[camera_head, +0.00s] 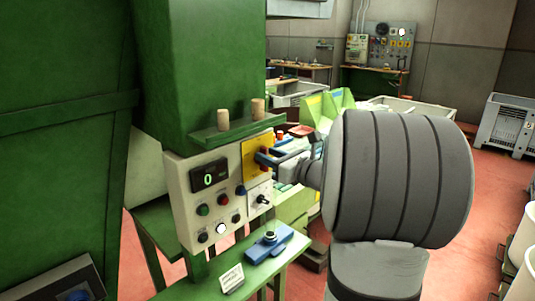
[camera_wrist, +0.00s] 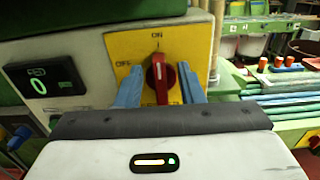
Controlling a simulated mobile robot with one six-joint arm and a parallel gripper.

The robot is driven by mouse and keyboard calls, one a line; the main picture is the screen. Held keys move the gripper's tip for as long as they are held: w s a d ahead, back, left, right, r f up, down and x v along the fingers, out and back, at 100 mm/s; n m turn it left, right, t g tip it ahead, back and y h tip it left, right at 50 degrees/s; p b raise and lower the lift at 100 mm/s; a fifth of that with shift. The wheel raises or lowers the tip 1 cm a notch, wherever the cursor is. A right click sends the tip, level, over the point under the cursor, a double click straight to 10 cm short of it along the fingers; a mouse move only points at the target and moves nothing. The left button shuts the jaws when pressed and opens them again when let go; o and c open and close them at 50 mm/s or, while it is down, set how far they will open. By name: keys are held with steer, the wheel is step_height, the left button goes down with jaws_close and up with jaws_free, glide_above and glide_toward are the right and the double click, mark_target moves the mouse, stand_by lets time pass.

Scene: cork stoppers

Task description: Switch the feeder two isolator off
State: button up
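The isolator is a yellow plate (camera_wrist: 193,44) with a red rotary handle (camera_wrist: 158,74). "ON" is printed at its top and "OFF" at its left. The handle stands about upright, its top end toward ON. Lettering below the handle is mostly hidden by my gripper. My gripper (camera_wrist: 161,84) is open, with one blue finger on each side of the handle; gaps show between the fingers and the handle. In the head view the yellow plate (camera_head: 251,151) is on the right part of the control panel, with my gripper (camera_head: 266,155) in front of it.
The pale panel (camera_head: 181,190) carries a display reading 0, coloured buttons and a small toggle switch (camera_head: 262,200) below the plate. Two corks (camera_head: 223,118) stand on the green ledge above. A blue device (camera_head: 268,244) and a label card sit on the green shelf below.

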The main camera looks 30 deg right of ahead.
steer(key=shift+w, duration=0.2)
steer(key=shift+c, duration=0.3)
jaws_close()
steer(key=shift+a, duration=0.15)
steer(key=shift+f, duration=0.1)
